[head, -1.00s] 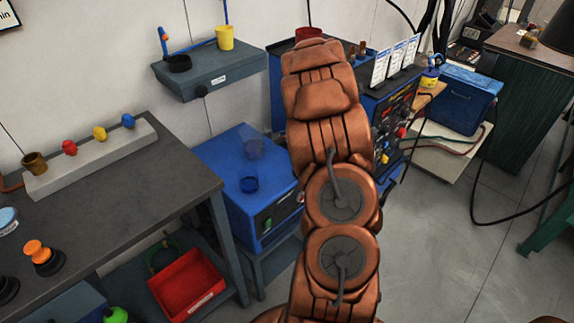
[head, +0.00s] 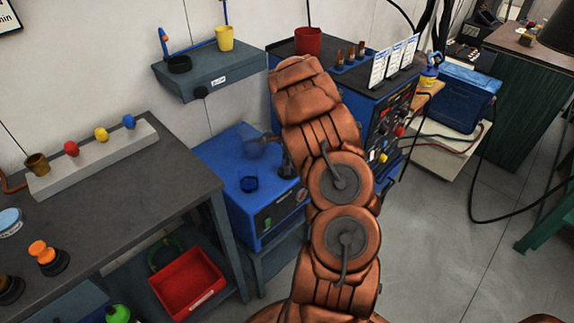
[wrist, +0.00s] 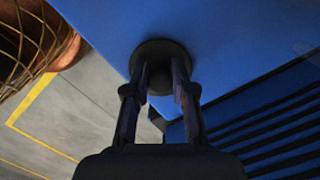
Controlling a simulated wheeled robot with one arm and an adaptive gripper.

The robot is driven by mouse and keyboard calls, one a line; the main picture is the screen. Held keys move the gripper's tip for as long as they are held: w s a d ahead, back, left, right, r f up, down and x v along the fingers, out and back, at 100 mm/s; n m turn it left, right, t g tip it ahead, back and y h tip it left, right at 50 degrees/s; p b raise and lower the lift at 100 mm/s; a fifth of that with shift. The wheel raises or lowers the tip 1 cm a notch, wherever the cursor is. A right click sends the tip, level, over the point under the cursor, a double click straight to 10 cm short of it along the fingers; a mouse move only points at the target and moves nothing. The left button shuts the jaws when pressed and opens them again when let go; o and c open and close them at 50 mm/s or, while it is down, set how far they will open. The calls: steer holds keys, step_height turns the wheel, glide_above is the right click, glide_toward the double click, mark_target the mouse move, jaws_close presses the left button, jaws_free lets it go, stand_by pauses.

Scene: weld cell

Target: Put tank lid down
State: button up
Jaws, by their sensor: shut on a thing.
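The tank lid (wrist: 160,50) is a dark round disc in the wrist view. My gripper (wrist: 162,76) is shut on its middle, one finger on each side. The lid lies against or just over a blue surface; I cannot tell whether it touches. In the head view the blue tank unit (head: 225,160) stands between the bench and the welding machine. My arm's end hangs over the unit's right part and is mostly hidden by the arm.
A grey bench (head: 110,200) with coloured knobs is at the left. A wall shelf (head: 212,74) with a yellow cup (head: 224,38) is behind. The blue welding machine (head: 395,105) is at the right, and a red bin (head: 188,282) is below.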

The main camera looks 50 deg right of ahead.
steer(key=o, duration=0.9)
steer(key=shift+f, duration=0.1)
steer(key=shift+o, duration=0.2)
step_height(320, 180, up, 12)
steer(key=d+b, duration=0.1)
steer(key=b, duration=0.1)
steer(key=s+a+r+n+g, duration=0.1)
steer(key=s+a+r+n, duration=0.15)
steer(key=a, duration=0.35)
steer(key=s+a+r+n, duration=0.1)
steer(key=a+r+n, duration=0.25)
steer(key=a, duration=0.25)
steer(key=s+a+r+n+g, duration=0.1)
steer(key=s+a+r+n, duration=0.2)
steer(key=s+a+n, duration=0.6)
steer(key=s+a+r+n, duration=0.25)
steer(key=s+a, duration=0.45)
steer(key=a, duration=0.5)
steer(key=s+a+f+n, duration=0.1)
steer(key=s+a+n, duration=0.1)
steer(key=s, duration=0.3)
steer(key=s+a+f+n+h, duration=0.1)
steer(key=s+a+n, duration=0.2)
steer(key=s+n, duration=0.2)
steer(key=shift+s+f+g, duration=0.15)
steer(key=shift+s+g, duration=0.15)
steer(key=shift+s, duration=0.05)
